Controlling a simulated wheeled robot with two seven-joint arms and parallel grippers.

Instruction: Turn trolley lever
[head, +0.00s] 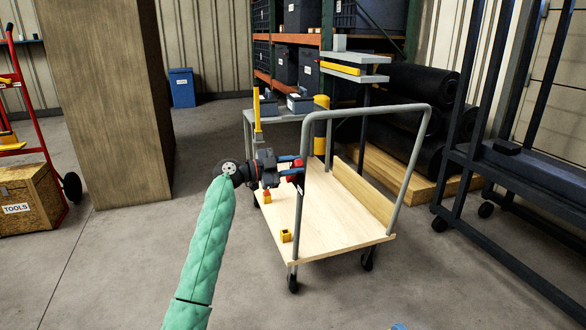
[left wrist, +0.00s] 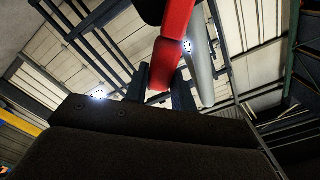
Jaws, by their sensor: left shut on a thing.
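The trolley (head: 335,225) has a pale wooden deck and a grey tube handle (head: 412,165). A red lever (head: 297,175) sits by the handle's left post. My left gripper (head: 292,166) reaches it from the left and is shut on the lever. In the left wrist view, the red lever (left wrist: 170,50) runs down to the dark fingers (left wrist: 180,92), with the grey post (left wrist: 199,70) to its right. The fingers partly hide the lever in the head view. My right gripper is not in view.
Small yellow blocks (head: 285,236) are on the trolley deck. A tall wooden pillar (head: 110,100) stands left. A dark blue rack (head: 520,190) stands right, near black rolls (head: 415,95). A grey table (head: 270,115) is behind the trolley.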

